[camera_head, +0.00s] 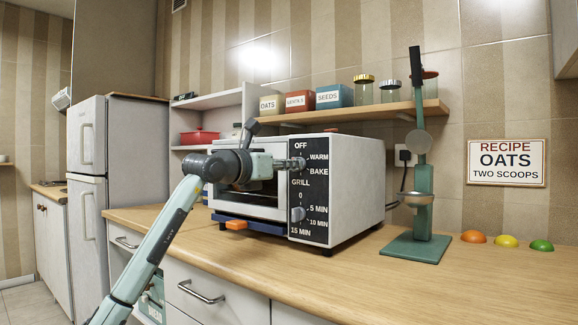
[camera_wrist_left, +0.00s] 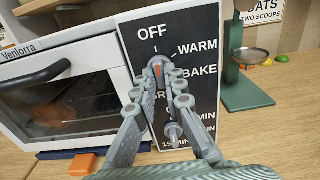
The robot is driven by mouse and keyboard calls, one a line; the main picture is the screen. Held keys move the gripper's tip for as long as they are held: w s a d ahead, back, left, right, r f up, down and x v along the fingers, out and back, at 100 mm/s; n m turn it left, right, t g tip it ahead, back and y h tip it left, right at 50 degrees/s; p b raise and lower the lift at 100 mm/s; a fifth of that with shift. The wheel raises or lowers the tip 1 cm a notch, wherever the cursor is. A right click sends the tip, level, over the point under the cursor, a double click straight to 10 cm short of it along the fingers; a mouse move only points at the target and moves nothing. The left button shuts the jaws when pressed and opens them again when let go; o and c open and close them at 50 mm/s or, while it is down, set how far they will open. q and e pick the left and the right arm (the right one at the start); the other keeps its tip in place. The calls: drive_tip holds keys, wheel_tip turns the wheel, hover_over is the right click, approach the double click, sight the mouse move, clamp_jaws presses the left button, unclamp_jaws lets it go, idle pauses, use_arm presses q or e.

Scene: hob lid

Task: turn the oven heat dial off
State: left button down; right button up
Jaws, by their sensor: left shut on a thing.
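The white toaster oven (camera_head: 345,180) stands on the wooden counter with a black control panel (camera_head: 315,225) on its front right. The upper knob, the heat dial (camera_wrist_left: 157,66), sits among the labels OFF, WARM, BAKE and GRILL. It carries a red mark; I cannot tell exactly which label it points at. My left gripper (camera_head: 296,164) reaches in from the left at the heat dial. In the left wrist view its fingers (camera_wrist_left: 159,80) are shut around the dial, partly covering GRILL. The lower timer dial (camera_head: 298,214) is apart from the fingers. My right gripper is out of view.
An orange block (camera_head: 236,225) lies at a blue tray (camera_head: 260,227) under the oven. A green stand with a metal dish (camera_head: 416,198) stands right of the oven. Several coloured domes (camera_head: 506,241) lie further right. The front right counter is clear.

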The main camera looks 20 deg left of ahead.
use_arm(q)
drive_tip(key=c, duration=1.6)
unclamp_jaws()
drive_tip(key=v, duration=1.2)
